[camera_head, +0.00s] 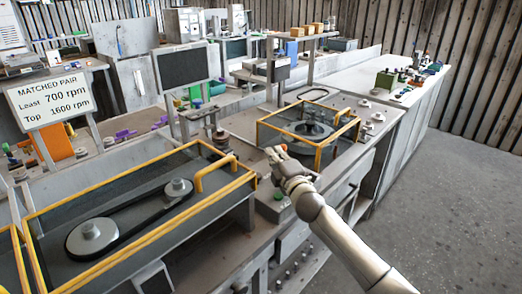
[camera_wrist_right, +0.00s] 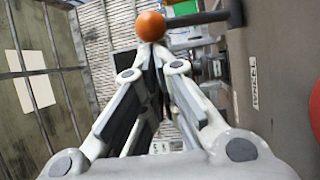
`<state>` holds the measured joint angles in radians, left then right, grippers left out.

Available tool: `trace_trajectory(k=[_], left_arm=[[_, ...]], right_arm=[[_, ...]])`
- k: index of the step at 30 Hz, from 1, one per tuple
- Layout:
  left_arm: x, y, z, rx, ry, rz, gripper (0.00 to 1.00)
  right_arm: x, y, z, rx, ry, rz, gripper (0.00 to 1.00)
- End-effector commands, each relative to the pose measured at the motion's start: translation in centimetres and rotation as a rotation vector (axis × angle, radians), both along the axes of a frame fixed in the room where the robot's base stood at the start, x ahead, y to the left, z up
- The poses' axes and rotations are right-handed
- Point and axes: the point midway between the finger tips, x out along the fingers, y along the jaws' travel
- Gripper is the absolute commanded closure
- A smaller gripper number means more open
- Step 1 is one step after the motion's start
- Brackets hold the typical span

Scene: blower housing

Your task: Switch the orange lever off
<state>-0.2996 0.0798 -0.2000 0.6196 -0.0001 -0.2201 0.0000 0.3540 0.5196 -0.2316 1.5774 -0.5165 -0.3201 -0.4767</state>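The orange lever shows as a round orange knob (camera_wrist_right: 150,25) at the top of the right wrist view. My left gripper is in neither view.
An orange-framed guard (camera_head: 122,258) over a belt and pulleys is at left. A smaller orange-framed guard (camera_head: 345,122) stands just behind my right gripper. A sign (camera_head: 52,92) reads "Matched pair, least 700 rpm, top 1600 rpm". The floor (camera_head: 465,200) at right is clear.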

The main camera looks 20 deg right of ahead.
Motion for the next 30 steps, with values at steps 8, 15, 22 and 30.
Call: trace_trajectory(k=[8,15,22,30], left_arm=[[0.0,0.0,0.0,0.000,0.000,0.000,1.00],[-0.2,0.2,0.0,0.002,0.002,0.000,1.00],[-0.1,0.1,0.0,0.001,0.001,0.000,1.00],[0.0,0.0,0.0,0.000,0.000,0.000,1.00]], right_arm=[[-0.2,-0.4,-0.2,0.000,0.001,-0.006,1.00],[-0.5,-0.2,-0.2,-0.001,0.000,-0.002,1.00],[-3.1,0.0,-0.5,-0.002,0.001,-0.001,1.00],[-7.6,0.2,-0.9,-0.001,0.002,-0.003,1.00]])
